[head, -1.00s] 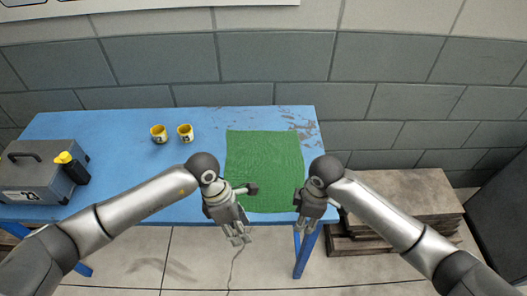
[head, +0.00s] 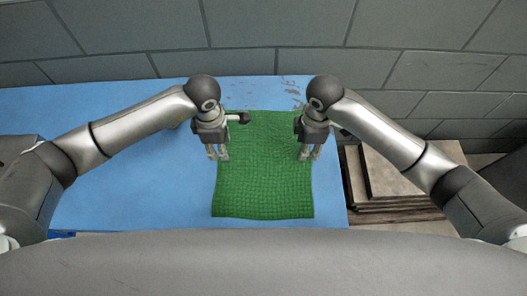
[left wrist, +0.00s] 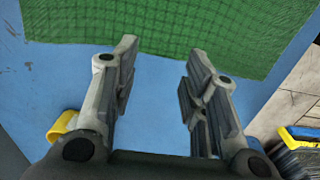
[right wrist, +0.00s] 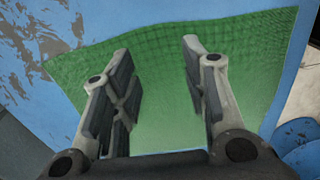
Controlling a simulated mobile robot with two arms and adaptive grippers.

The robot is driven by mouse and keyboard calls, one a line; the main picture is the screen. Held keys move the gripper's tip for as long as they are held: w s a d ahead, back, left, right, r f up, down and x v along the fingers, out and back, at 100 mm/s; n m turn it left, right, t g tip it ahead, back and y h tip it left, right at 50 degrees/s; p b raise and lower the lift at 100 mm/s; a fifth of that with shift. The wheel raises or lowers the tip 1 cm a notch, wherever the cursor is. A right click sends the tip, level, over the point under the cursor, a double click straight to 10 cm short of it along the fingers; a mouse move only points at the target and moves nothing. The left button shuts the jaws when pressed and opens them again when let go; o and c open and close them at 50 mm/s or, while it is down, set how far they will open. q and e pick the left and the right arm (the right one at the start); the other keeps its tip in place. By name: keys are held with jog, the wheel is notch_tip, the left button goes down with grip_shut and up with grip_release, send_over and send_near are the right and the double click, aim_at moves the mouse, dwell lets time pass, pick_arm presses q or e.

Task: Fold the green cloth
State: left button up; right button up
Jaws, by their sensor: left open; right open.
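The green cloth (head: 262,185) lies spread out and nearly flat on the blue table (head: 130,195). My left gripper (head: 218,157) is open and empty at the cloth's left edge in the head view. In the left wrist view, the cloth (left wrist: 180,25) lies beyond its fingers (left wrist: 160,70), with bare table between them. My right gripper (head: 310,157) is open and empty by the cloth's right edge. In the right wrist view its fingers (right wrist: 155,65) are above the cloth (right wrist: 160,100). I cannot tell how high either gripper is.
A stack of brown boards (head: 395,185) stands on the floor right of the table. A grey block wall (head: 280,45) is behind it. A yellow object (left wrist: 62,125), partly hidden, shows in the left wrist view. Bare table lies left of the cloth.

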pick_arm(q)
jog(key=shift+w+f, duration=0.1)
jog(key=shift+f, duration=2.9)
pick_arm(e)
jog(key=shift+w+f, duration=0.1)
jog(key=shift+f, duration=2.9)
jog(key=shift+f, duration=0.1)
pick_arm(q)
jog(key=shift+f, duration=0.2)
pick_arm(e)
jog(key=shift+f, duration=0.15)
pick_arm(q)
jog(key=shift+r, duration=0.1)
jog(key=shift+c, duration=0.5)
pick_arm(e)
jog(key=shift+c, duration=0.5)
pick_arm(q)
jog(key=shift+c, duration=1.1)
pick_arm(e)
jog(key=shift+c, duration=1.1)
pick_arm(q)
grip_shut()
pick_arm(e)
grip_shut()
